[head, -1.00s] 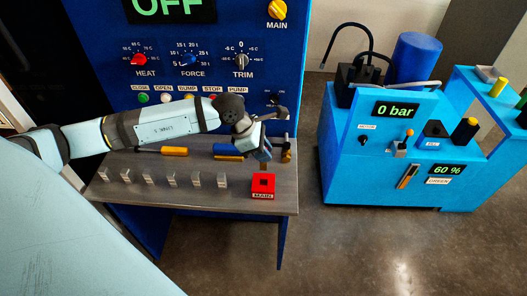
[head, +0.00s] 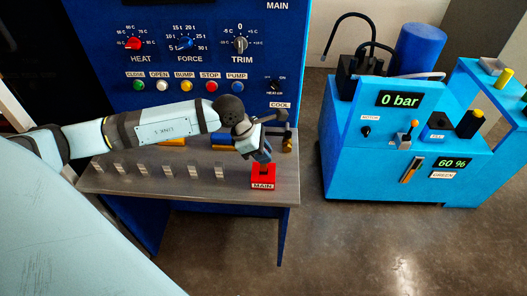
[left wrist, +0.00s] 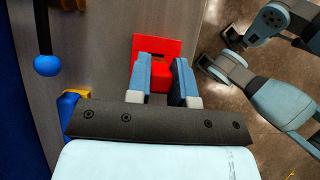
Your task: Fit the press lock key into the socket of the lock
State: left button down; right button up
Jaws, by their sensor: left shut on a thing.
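The lock (head: 263,180) is a red block marked MAIN at the front right of the grey shelf. My left gripper (head: 263,160) is directly above it, pointing down, with its tips very close to the lock's top. I cannot tell whether the key has entered the socket.
Several small metal blocks (head: 168,170) stand in a row along the grey shelf (head: 130,186). Levers with coloured handles lie behind my arm. The blue press panel (head: 190,15) rises behind the shelf. A blue pump unit (head: 350,165) stands apart on the right, with bare floor between.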

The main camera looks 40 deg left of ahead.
dwell(0.3)
dwell(0.4)
pick_arm(q)
jog(key=shift+b, duration=0.65)
dwell(0.7)
jog(key=shift+f, duration=0.2)
jog(key=shift+f+b, duration=0.25)
jog(key=shift+b, duration=0.1)
jog(key=shift+f+b, duration=0.5)
jog(key=shift+f, duration=0.1)
jog(key=shift+f+b, duration=0.65)
jog(key=c, duration=0.9)
grip_release()
